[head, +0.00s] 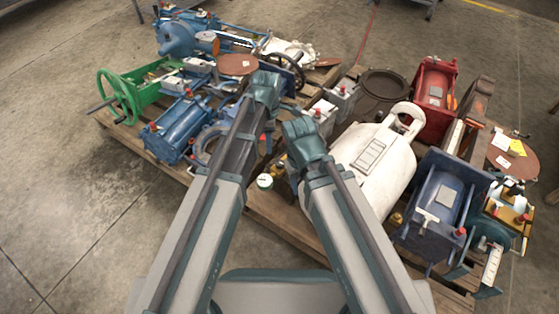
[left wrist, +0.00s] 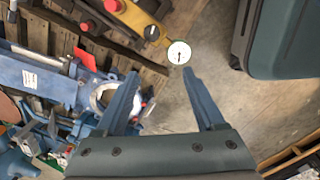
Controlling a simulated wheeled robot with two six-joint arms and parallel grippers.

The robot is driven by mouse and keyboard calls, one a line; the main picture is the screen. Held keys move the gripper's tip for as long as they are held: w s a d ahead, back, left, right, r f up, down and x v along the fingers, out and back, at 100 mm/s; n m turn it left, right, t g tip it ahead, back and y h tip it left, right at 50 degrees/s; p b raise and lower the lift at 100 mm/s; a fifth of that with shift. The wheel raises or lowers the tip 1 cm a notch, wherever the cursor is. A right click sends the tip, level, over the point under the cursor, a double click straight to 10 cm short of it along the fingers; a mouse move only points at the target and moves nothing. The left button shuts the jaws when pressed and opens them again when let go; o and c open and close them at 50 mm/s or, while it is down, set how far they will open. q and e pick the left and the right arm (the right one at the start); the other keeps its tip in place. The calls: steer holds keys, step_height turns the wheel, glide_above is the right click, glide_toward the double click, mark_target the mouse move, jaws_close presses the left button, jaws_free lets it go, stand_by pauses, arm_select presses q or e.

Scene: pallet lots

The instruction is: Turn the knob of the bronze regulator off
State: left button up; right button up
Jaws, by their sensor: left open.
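A small bronze-yellow fitting with a round white gauge, which looks like the bronze regulator (left wrist: 152,33), shows in the left wrist view. Its gauge (left wrist: 179,53) sits just beyond my fingertips. In the head view, the gauge (head: 264,181) is at the pallet's front edge, between my arms. A red knob (left wrist: 115,5) shows near the yellow body at the top edge; I cannot tell its setting. My left gripper (left wrist: 160,74) is open and empty, fingers apart, not touching the regulator. In the head view its jaws are hidden by the arm. My right arm's jaws are hidden too.
Crowded pallets surround the arms: a large white tank (head: 372,160), a blue cylinder unit (head: 440,195), a red unit (head: 435,92) and a green frame with handwheel (head: 118,95). A blue machine (left wrist: 45,78) lies left of my fingers. Bare floor (head: 60,220) is free at front left.

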mark_target(279, 163)
arm_select(q)
steer(key=d+n, duration=0.1)
steer(key=w+d+n, duration=0.1)
steer(key=d+n, duration=0.1)
steer(key=shift+w+d+n, duration=0.1)
steer(key=shift+w+n, duration=0.25)
steer(key=shift+n, duration=0.05)
steer(key=shift+f, duration=0.1)
step_height(279, 163, down, 14)
steer(key=b, duration=1.4)
steer(key=shift+r, duration=0.2)
jaws_close()
